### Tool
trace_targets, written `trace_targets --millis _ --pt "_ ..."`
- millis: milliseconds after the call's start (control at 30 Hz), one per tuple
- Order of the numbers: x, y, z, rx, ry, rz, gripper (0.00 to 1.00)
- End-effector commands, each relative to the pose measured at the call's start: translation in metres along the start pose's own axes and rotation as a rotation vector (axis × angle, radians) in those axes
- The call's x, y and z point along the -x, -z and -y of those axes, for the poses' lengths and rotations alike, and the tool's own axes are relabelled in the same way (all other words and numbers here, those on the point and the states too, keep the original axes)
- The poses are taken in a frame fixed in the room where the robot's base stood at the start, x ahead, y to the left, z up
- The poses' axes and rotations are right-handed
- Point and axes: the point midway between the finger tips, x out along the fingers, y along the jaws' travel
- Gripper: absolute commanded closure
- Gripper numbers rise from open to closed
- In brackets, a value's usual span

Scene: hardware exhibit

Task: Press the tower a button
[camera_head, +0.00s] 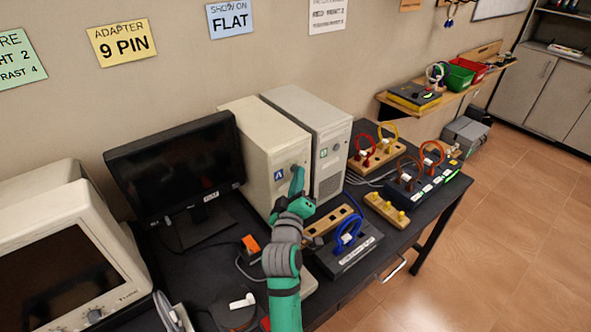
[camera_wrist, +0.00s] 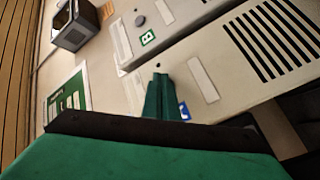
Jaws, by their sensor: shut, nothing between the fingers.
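Tower A (camera_head: 258,150) is a beige computer case with a blue letter label (camera_head: 279,175) on its front. My gripper (camera_head: 298,172) is shut and empty, with its green fingertips at the upper front of tower A, right of that label. In the wrist view the closed fingers (camera_wrist: 159,82) point at the tower front, and the blue label (camera_wrist: 184,110) shows partly beside them. The tower A button is mostly or wholly hidden by the fingers. I cannot tell whether the fingertips touch it.
Tower B (camera_head: 328,125) stands close on the right, with a green label and a round grey button (camera_head: 336,146). A black monitor (camera_head: 175,165) stands left. A wooden strip and a dark box with blue cable loops (camera_head: 350,245) lie right of my arm.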

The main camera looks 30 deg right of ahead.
Motion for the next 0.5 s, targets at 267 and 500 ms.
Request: trace_targets --millis 267,500 --pt "-0.0016 0.0012 0.0011 0.0 0.0 0.0 1.0" --pt "0.0021 -0.0013 -0.0012 -0.001 0.0 0.0 1.0"
